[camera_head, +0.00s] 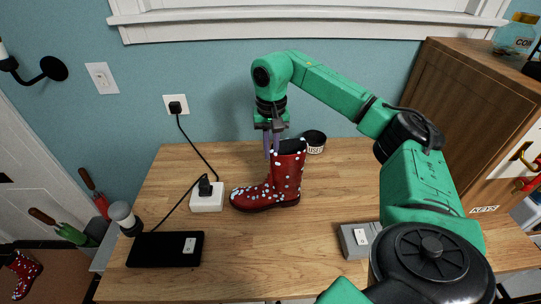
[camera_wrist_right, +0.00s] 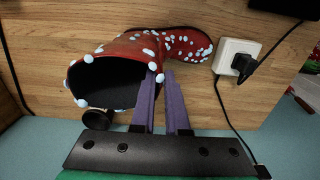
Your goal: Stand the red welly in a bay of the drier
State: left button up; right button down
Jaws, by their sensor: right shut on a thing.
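The red welly (camera_head: 270,185) with white dots is upright on the wooden table, toe to the left. I cannot tell whether its sole touches the wood. My right gripper (camera_head: 272,148) comes down from above and is shut on the rim of its shaft. In the right wrist view the welly (camera_wrist_right: 125,50) shows its dark opening, and the purple fingers (camera_wrist_right: 166,105) of this gripper are at the rim. A flat black unit (camera_head: 165,249) with a cable and a white label lies at front left; I cannot tell if it is the drier. My left gripper is out of view.
A white socket block (camera_head: 207,197) with a plug and cable stands left of the welly. A small round tin (camera_head: 314,141) is behind it. A grey box (camera_head: 358,240) lies front right. A wooden cabinet (camera_head: 460,95) stands at right. A second red welly (camera_head: 26,277) is low at left.

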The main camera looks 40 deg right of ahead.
notch_tip(320, 180, up, 7)
notch_tip(320, 180, up, 12)
jog(key=p, duration=0.6)
jog(key=shift+f, duration=0.1)
